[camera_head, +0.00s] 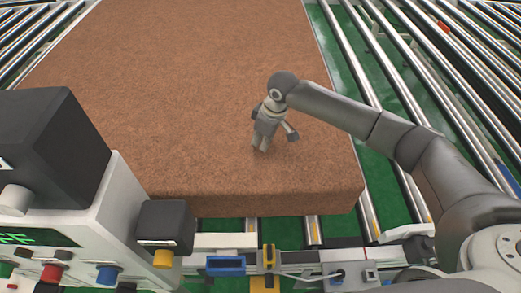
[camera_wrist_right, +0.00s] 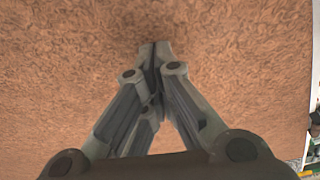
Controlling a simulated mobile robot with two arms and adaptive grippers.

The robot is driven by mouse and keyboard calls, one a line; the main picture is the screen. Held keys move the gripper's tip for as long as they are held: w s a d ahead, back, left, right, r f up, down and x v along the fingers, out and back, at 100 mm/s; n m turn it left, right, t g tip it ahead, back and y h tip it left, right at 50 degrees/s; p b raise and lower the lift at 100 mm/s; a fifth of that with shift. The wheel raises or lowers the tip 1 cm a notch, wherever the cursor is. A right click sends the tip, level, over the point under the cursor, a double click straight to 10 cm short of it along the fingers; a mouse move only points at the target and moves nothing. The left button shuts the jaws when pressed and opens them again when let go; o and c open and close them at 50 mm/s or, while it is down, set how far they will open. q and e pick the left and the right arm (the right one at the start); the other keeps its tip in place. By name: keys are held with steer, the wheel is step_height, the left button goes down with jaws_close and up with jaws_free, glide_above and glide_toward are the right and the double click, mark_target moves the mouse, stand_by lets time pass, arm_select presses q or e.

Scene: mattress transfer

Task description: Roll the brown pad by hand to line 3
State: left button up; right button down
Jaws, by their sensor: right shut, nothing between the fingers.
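The brown pad (camera_head: 190,95) is a large, thick, fibrous slab lying flat on the rollers. It runs from the near conveyor edge to the top of the head view. My right gripper (camera_head: 260,146) is over the near right part of the pad, pointing down. Its fingers are shut with nothing between them. In the right wrist view the closed fingertips (camera_wrist_right: 155,46) point at the pad surface (camera_wrist_right: 70,60), which fills most of the picture. I cannot tell whether the tips touch the pad. My left gripper is not in view. No line number is readable.
Metal rollers (camera_head: 375,60) over a green floor run along both sides of the pad. A white control box (camera_head: 110,215) with a green display and coloured buttons stands at the near left. A rail with a blue part (camera_head: 226,264) and a yellow part crosses the near edge.

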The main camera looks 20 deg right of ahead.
steer(key=shift+f, duration=0.4)
steer(key=shift+f, duration=0.4)
steer(key=shift+s, duration=0.1)
